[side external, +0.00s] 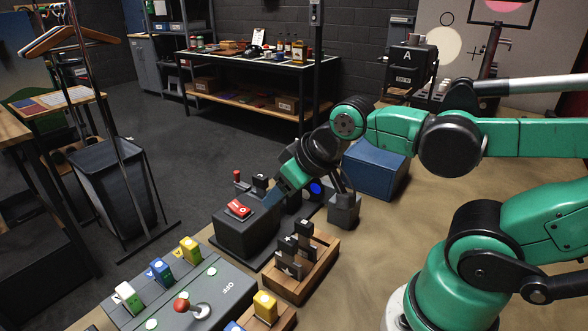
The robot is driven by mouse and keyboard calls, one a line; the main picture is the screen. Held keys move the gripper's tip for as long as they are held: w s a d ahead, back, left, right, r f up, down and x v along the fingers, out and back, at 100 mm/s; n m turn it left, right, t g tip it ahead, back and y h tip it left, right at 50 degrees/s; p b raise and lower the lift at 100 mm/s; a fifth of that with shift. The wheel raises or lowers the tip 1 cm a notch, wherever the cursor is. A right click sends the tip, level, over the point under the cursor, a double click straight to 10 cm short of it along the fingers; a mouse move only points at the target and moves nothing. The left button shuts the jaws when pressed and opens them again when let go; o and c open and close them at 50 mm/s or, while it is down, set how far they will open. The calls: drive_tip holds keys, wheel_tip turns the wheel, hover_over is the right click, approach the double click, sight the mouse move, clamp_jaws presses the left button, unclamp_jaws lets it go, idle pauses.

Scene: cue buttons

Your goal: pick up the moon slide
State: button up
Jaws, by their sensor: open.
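Several dark-topped slides (287,244) stand upright in a wooden rack (322,268) at lower centre. Their small pale marks are too small to read, so I cannot tell which one is the moon slide. My gripper (270,198) points down and to the left, above and behind the rack, close to a dark grey box (240,238) with a red button (238,209) on top. My gripper is open. Its fingertips are small and partly lost against the dark background, and I see nothing held in it.
A yellow block (265,306) sits in a wooden holder in front of the rack. A blue box (373,170) stands behind. The tabletop right of the rack is clear.

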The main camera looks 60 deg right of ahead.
sight(262, 176)
drive_tip(key=shift+o, duration=0.5)
drive_tip(key=w+d+g, duration=0.1)
drive_tip(key=w, duration=0.1)
drive_tip(key=w+d+g, duration=0.1)
drive_tip(key=w+d, duration=0.1)
drive_tip(key=w+d+g, duration=0.1)
drive_tip(key=w, duration=0.2)
drive_tip(key=shift+w+d+r+g, duration=0.1)
drive_tip(key=shift+d+r+g, duration=0.25)
drive_tip(key=shift+g, duration=0.05)
drive_tip(key=shift+w+d+f, duration=0.15)
drive_tip(key=shift+w+d, duration=0.05)
drive_tip(key=shift+w, duration=0.05)
drive_tip(key=shift+w+f, duration=0.2)
drive_tip(key=shift+f, duration=0.25)
drive_tip(key=shift+x, duration=2.35)
drive_tip(key=shift+s, duration=0.1)
clamp_jaws()
